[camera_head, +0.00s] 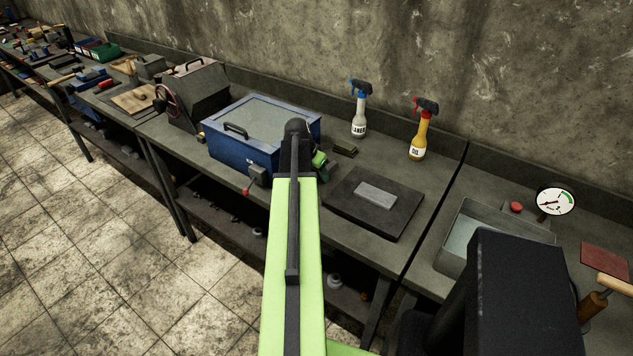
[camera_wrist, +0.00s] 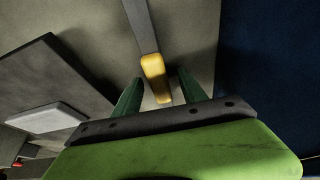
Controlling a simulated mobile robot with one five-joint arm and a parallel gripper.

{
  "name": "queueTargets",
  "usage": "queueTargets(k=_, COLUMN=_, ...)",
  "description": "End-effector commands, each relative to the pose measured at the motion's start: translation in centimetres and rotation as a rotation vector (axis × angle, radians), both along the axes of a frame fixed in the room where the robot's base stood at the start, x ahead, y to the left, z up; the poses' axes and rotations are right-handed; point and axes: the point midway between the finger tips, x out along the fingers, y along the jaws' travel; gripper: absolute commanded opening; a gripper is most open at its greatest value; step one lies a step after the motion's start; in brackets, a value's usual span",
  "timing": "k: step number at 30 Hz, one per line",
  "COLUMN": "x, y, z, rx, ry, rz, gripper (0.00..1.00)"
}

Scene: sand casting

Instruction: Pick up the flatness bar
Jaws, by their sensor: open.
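A long grey bar with a yellow end (camera_wrist: 154,66), which looks like the flatness bar, shows in the wrist view. It runs from the top edge down to my gripper (camera_wrist: 161,78). The yellow end appears between the two green fingers, with gaps on both sides. My gripper is open; I cannot tell how far above or below the bar the fingers are. In the head view my gripper (camera_head: 321,165) is beside the blue box, low over the bench, and the bar is not visible there, apparently hidden by my arm.
The blue box (camera_head: 240,150) stands close on the left. A dark plate (camera_head: 400,225) with a light grey block (camera_head: 376,195) lies on the right. Two spray bottles (camera_head: 359,120) (camera_head: 419,145) stand behind. A grey tray (camera_head: 452,252) is further right.

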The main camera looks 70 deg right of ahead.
Motion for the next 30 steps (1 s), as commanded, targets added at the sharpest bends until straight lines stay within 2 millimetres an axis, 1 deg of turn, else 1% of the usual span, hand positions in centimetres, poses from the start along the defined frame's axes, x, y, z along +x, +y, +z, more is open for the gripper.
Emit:
queueTargets(k=10, x=-0.04, y=-0.01, z=-0.49, rx=0.0, ry=0.0, rz=-0.001, gripper=0.49)
queueTargets(k=19, x=-0.06, y=-0.01, z=-0.5, rx=0.0, ry=0.0, rz=-0.001, gripper=0.49)
queueTargets(k=30, x=-0.06, y=-0.02, z=-0.49, rx=0.0, ry=0.0, rz=-0.001, gripper=0.01)
